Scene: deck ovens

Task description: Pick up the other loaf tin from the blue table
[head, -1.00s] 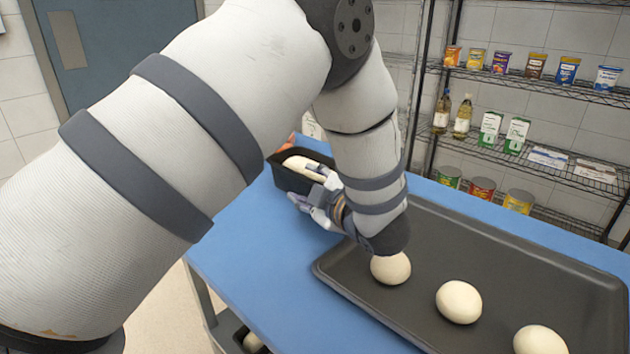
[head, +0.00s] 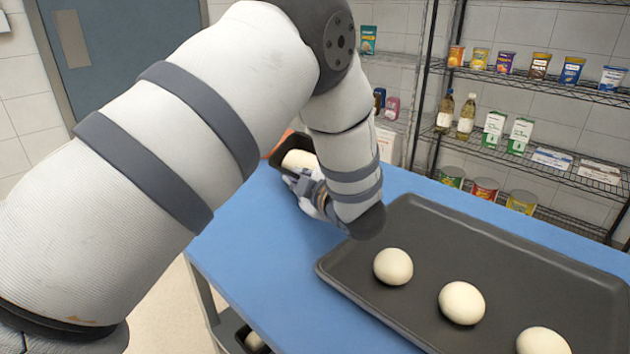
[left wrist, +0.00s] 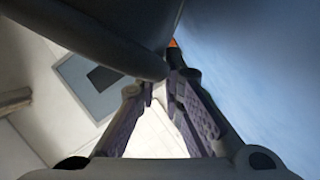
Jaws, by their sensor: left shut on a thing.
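A black loaf tin (head: 278,164) with a pale piece of dough (head: 299,160) in it shows at the far left end of the blue table (head: 262,225). My left gripper (head: 302,183) is shut on the tin's near side; my forearm and wrist hide part of the tin. The tin looks tilted, and its underside is hidden, so its height over the table is hard to tell. In the left wrist view the two fingers (left wrist: 160,88) close on the dark tin wall (left wrist: 95,30). My right gripper is not in view.
A dark baking tray (head: 500,262) with several dough balls (head: 461,302) lies on the table's right part. A wire shelf (head: 545,150) with cans, bottles and cartons stands behind. The table's front left is clear. A dark container with dough (head: 250,340) sits below the table.

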